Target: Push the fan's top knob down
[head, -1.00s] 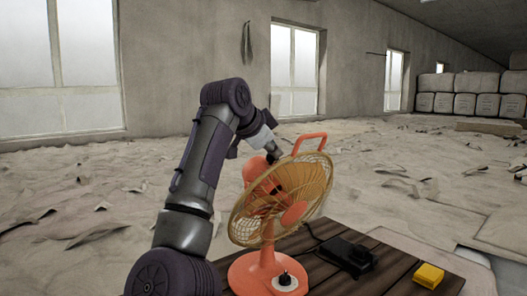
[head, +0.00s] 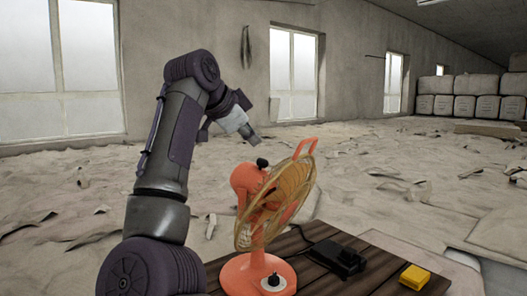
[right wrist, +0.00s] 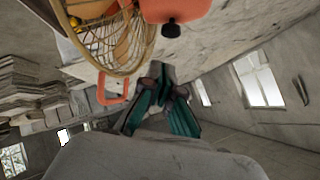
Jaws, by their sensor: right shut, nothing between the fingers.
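The orange fan (head: 255,205) stands on the wooden table, its cage facing right. Its black top knob (head: 262,162) sits on top of the orange motor housing; I cannot tell how far down it is. The knob also shows at the upper middle of the right wrist view (right wrist: 171,28). My right gripper (head: 253,138) is just above and slightly left of the knob, apart from it. In the right wrist view its teal fingers (right wrist: 161,78) are together and empty. My left gripper is not in view.
The dark wooden table (head: 385,284) carries a black device (head: 338,256) with a cable and a yellow block (head: 415,277) right of the fan. A second knob (head: 273,281) is on the fan's base.

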